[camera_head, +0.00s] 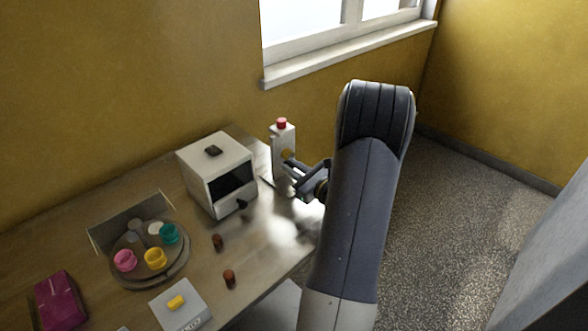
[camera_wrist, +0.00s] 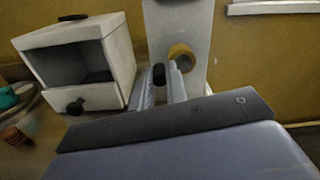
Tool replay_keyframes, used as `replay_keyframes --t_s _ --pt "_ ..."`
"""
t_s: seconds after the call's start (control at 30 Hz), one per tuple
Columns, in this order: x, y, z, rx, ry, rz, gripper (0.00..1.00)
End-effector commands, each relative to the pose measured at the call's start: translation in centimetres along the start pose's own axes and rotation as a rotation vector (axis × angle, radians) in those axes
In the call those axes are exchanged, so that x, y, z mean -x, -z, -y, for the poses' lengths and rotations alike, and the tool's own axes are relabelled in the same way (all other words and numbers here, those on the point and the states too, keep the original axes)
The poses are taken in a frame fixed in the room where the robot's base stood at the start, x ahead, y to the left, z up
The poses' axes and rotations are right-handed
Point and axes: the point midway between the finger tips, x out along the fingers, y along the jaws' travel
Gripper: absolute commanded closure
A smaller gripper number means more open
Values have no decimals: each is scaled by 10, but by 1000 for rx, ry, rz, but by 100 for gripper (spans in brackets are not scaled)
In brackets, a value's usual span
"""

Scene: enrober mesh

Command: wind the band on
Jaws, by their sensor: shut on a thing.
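A white upright housing (camera_head: 282,148) with a red button (camera_head: 282,123) on top stands near the table's far right corner. On its face is a round yellow hub (camera_wrist: 182,57), also visible in the head view (camera_head: 287,154). My gripper (camera_wrist: 160,82) is in front of the housing, beside the hub. Its fingers are shut on a small dark handle (camera_wrist: 158,74), whose tip shows between them. How the handle joins the hub is hidden by the fingers. I cannot make out a band in either view.
A white box with a dark opening (camera_head: 217,174) stands left of the housing, close to my gripper. Further left are a round tray (camera_head: 180,274) with coloured cups, two small brown pieces (camera_head: 217,241), a grey box with a yellow top piece (camera_head: 180,306) and a magenta case (camera_head: 56,300).

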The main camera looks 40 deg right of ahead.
Motion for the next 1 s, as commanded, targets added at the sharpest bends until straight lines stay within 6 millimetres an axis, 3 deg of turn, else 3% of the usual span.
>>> replay_keyframes --t_s 1.0 --pt "0 -24 16 -963 -4 -3 100"
